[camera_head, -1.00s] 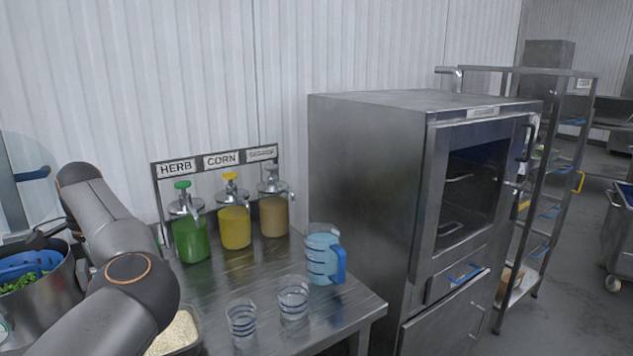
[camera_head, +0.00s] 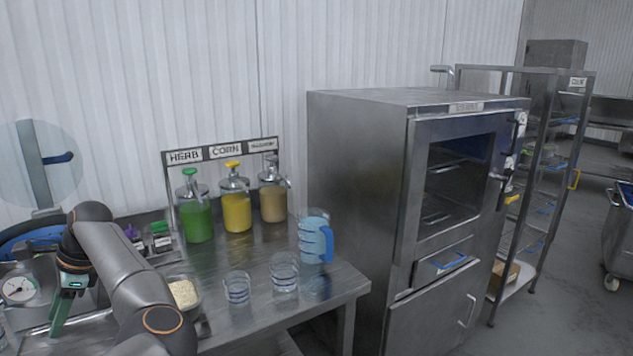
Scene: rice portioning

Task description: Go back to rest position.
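My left gripper (camera_head: 62,312) hangs at the lower left of the head view, with its fingers pointing down over the metal counter (camera_head: 255,320). A greenish finger shows, but my arm and the angle hide whether the fingers are apart. I see nothing clearly held. A container of rice (camera_head: 184,293) stands on the counter to the right of my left arm. My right gripper is out of view.
Green, yellow and tan dispensers (camera_head: 237,208) stand by the wall. Two clear measuring cups (camera_head: 237,288) and a blue jug (camera_head: 313,243) stand in front. A dial scale (camera_head: 18,288) is at far left. A steel cabinet (camera_head: 360,190) stands right.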

